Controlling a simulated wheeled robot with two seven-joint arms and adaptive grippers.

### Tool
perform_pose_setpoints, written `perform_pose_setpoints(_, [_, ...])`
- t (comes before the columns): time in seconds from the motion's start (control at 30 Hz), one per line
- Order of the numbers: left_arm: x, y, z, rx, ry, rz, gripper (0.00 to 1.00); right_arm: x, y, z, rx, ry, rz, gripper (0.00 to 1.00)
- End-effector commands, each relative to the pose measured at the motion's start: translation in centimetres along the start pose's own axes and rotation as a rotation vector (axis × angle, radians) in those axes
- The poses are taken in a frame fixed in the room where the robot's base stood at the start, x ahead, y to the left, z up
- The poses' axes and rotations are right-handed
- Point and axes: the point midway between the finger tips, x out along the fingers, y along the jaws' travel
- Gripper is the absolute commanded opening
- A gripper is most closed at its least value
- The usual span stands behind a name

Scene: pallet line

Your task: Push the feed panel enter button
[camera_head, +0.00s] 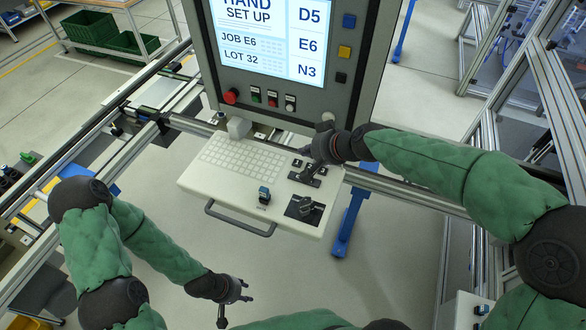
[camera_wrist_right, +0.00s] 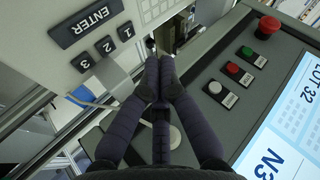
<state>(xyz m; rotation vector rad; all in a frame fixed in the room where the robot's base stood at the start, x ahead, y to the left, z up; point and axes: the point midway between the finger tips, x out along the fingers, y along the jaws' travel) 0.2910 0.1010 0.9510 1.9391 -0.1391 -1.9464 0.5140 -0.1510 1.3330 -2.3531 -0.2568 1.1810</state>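The feed panel (camera_head: 230,180) is a pale sloped console below a large screen. Its black ENTER button (camera_wrist_right: 92,20) is a wide bar with white lettering, at the upper left of the right wrist view. Small black keys 1, 2 and 3 (camera_wrist_right: 104,46) sit beside it. My right gripper (camera_head: 311,168) is over the right part of the console in the head view. Its fingers (camera_wrist_right: 159,64) are together and empty in the right wrist view, apart from the ENTER button. My left gripper (camera_head: 235,307) is open and empty, low in front of the console.
The screen (camera_head: 265,38) stands behind the console, with a red stop button (camera_head: 231,96) and several small buttons below it.

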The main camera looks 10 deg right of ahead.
Motion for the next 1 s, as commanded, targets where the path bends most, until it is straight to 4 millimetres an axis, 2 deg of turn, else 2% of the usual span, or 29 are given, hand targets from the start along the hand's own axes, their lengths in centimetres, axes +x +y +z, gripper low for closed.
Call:
perform_pose_setpoints(0.53, [0.6,-0.2,0.1,0.000,-0.002,0.000,0.40,0.5,0.4,0.4,0.000,0.000,0.000,0.00])
perform_pose_setpoints(1.0, [4.5,-1.6,-0.1,0.000,-0.002,0.000,0.40,4.2,3.1,3.1,0.001,0.000,0.001,0.00])
